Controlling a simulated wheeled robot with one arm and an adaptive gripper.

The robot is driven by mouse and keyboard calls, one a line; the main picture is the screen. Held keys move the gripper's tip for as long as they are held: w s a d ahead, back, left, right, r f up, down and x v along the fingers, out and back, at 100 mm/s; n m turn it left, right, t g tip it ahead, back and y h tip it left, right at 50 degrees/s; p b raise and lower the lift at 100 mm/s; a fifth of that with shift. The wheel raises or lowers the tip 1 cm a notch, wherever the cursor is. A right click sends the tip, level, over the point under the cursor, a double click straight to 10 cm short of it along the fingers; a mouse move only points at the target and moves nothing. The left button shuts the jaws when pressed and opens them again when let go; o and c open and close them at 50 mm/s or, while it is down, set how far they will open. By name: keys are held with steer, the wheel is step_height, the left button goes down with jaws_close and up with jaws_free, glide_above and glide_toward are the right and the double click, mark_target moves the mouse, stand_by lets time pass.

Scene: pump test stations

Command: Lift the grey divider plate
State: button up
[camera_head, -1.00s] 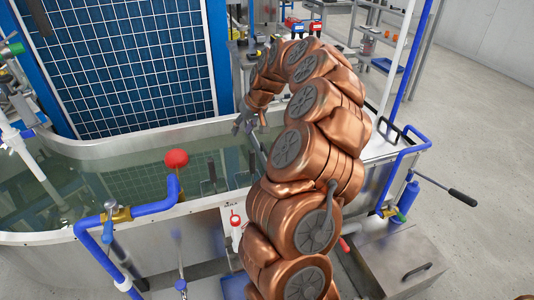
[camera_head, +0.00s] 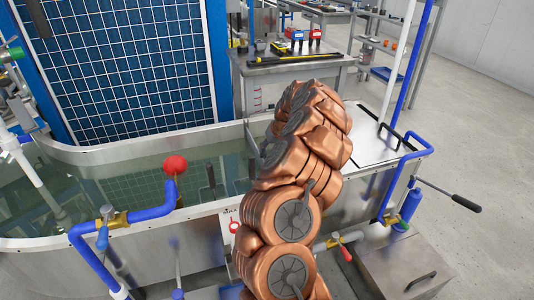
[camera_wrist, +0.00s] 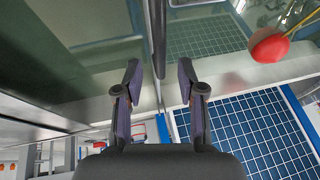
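The grey divider plate (camera_wrist: 158,45) shows in the wrist view as a narrow, upright-running grey edge with water on both sides. Its edge runs from the top of the picture down to between my fingers. My gripper (camera_wrist: 159,72) is open, with one finger on each side of the plate edge and a gap on both sides. I see no contact. In the head view a short grey bar, likely the plate's top edge (camera_head: 251,138), shows at the tank beside my arm. My gripper is hidden behind my arm there.
The water tank (camera_head: 90,240) has a metal rim. A blue-framed grid panel (camera_head: 130,70) rises behind. A workbench (camera_head: 290,70) stands beyond my arm. Blue pipes (camera_head: 400,170) and a lever rise at the right.

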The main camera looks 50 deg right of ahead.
steer(key=shift+x, duration=1.1)
jaws_close()
steer(key=shift+r, duration=0.1)
